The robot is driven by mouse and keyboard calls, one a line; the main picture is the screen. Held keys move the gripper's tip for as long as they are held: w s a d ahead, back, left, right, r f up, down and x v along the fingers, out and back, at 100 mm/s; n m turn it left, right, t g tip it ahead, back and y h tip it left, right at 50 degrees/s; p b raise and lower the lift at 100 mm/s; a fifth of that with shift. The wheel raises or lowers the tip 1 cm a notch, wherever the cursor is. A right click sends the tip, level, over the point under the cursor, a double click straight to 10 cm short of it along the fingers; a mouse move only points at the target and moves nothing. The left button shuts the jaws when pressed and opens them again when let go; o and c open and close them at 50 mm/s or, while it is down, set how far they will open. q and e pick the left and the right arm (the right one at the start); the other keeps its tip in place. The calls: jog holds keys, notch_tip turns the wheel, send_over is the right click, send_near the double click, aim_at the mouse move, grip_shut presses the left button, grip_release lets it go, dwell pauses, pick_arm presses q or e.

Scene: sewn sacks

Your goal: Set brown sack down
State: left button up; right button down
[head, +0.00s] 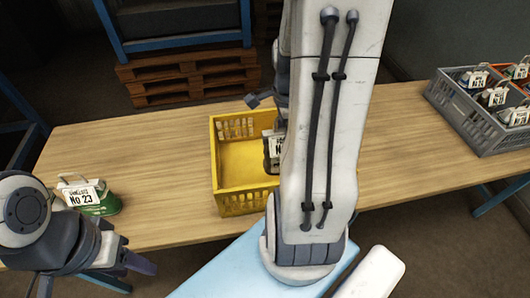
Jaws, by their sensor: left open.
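A sack with a white label (268,145) shows in the yellow crate (226,203), at its right side. My right arm covers most of it, so I cannot make out its colour or whether it rests on the crate floor. My right arm stands across the middle of the view. A dark part, perhaps of my right gripper, juts out left of that arm above the crate's back rim; its jaws are hidden. My left gripper (100,268) is open and empty at the table's front left edge, in front of a green sack labelled No 23 (97,203).
A grey crate (470,125) with several labelled sacks stands at the right end of the wooden table (160,150). Part of an orange container shows behind it. Stacked pallets (185,80) and a blue-framed rack are beyond the table. The table between the green sack and yellow crate is clear.

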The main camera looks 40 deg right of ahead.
jog(key=w+a+f+p, duration=0.1)
jog(key=w+f, duration=0.8)
jog(key=shift+a+f+p, duration=0.2)
jog(key=shift+p, duration=0.2)
